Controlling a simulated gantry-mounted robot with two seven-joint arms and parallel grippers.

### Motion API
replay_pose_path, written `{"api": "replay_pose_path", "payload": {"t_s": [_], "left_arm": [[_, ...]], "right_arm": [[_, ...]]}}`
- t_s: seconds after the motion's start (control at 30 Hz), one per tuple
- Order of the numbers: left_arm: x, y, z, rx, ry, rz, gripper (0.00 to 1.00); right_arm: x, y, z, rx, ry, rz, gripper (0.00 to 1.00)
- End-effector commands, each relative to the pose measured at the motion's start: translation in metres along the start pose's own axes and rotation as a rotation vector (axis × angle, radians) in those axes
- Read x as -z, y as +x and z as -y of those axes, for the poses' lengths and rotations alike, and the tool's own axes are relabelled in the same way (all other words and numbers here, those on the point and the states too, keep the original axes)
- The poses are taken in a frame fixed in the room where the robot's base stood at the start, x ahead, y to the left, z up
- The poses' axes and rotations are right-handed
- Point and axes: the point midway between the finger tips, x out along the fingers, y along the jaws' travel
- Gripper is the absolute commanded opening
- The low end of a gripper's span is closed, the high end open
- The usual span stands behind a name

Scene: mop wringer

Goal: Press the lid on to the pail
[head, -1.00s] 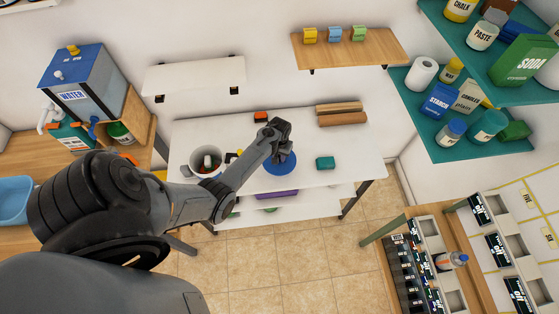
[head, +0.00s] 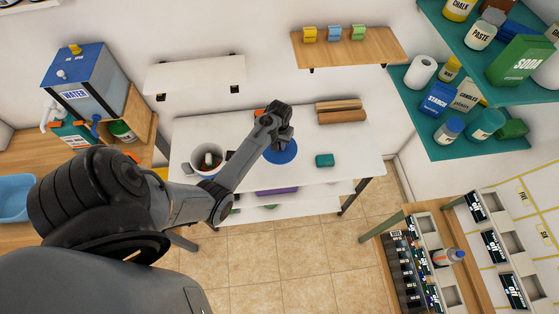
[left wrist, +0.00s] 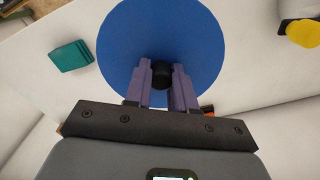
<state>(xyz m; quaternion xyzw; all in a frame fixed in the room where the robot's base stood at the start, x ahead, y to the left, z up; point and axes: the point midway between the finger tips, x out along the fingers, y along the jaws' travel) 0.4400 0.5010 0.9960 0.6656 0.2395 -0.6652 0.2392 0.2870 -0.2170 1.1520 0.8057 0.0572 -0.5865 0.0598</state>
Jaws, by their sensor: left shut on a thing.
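The lid is a blue disc (head: 282,154) with a black knob in its middle. It also shows from above in the left wrist view (left wrist: 130,50). My left gripper (head: 281,138) is shut on the black knob (left wrist: 161,74), and its arm hides part of the lid. The lid appears held a little above the white table. My right gripper is not in view.
A green block (head: 324,160) lies right of the lid. Brown rolls (head: 342,113) lie at the back of the white table (head: 358,150). A white shelf (head: 195,75) and a wooden shelf (head: 350,48) hang above. The table's right front is mostly clear.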

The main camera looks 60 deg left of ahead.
Motion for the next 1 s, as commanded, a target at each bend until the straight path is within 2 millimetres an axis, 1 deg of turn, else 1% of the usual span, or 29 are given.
{"api": "replay_pose_path", "payload": {"t_s": [0.7,0.83,1.0], "left_arm": [[0.000,-0.056,0.000,0.000,0.000,-0.001,0.00],[0.000,-0.061,0.000,-0.001,0.000,-0.001,0.00],[0.000,-0.063,0.000,0.000,0.000,-0.001,0.00]], "right_arm": [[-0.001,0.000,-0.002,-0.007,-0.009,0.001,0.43],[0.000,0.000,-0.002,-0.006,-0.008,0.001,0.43],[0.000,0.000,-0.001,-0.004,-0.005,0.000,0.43]]}}
